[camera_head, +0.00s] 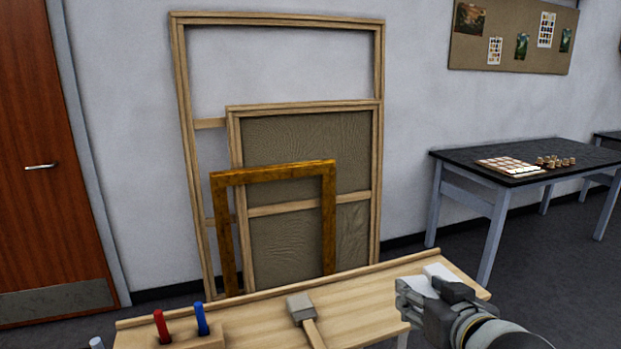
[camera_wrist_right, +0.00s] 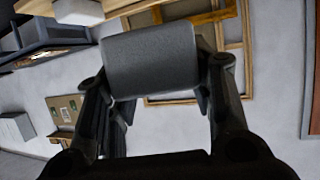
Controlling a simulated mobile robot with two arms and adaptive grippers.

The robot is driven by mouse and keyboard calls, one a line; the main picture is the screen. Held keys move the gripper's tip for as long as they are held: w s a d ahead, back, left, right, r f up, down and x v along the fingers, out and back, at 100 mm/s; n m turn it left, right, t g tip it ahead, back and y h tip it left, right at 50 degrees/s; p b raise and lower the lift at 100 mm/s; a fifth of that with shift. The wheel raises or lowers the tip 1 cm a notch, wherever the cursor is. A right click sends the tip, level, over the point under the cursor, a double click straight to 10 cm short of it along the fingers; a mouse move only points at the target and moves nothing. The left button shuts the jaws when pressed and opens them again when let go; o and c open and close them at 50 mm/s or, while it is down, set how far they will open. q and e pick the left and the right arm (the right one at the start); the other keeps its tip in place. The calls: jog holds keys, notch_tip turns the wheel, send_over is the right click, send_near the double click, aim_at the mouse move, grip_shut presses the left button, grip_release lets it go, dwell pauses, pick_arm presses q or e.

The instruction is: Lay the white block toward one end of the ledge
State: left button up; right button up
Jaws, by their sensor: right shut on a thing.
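My right gripper (camera_head: 420,290) is over the right part of the wooden ledge (camera_head: 365,295), seen from above and partly hiding what it holds. It is shut on the white block (camera_head: 419,284), whose top shows pale between the fingers. In the right wrist view the held block (camera_wrist_right: 150,62) looks grey and shaded, with a finger on each side. I cannot tell whether it touches the ledge. Another pale piece (camera_head: 440,271) shows just behind the gripper; a pale block (camera_wrist_right: 78,10) also shows at the top of the wrist view. My left gripper is not in view.
A mallet with a grey head (camera_head: 300,308) lies mid-ledge. A wooden rack (camera_head: 190,337) holds red and blue handled tools left of it. A raised lip (camera_head: 240,297) runs along the back. Frames (camera_head: 280,168) lean behind; a dark table (camera_head: 460,160) stands right.

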jog(key=shift+s+d+r+m+h, duration=0.1)
jog(key=shift+s+d+m+h, duration=0.1)
jog(key=shift+s+m+h, duration=0.35)
jog(key=shift+w, duration=0.1)
jog(key=shift+a+f+n+y, duration=0.25)
jog(key=shift+a+f, duration=0.05)
jog(key=shift+a, duration=0.05)
jog(key=s+a+f+n+g+y, duration=0.35)
jog(key=a+f+n+y, duration=0.2)
jog(key=a, duration=0.25)
jog(key=s+a+f+n+g+y, duration=0.2)
jog(key=a+f+n+g+y, duration=0.2)
jog(key=a+n+y, duration=0.3)
jog(key=w+a+r+m+t+h, duration=0.1)
jog(key=a+r+m+t+h, duration=0.2)
jog(key=r+m+t+h, duration=0.4)
jog(key=shift+w+r+m+h, duration=0.25)
jog(key=shift+r+m+h, duration=1.2)
jog(key=shift+m+h, duration=1.45)
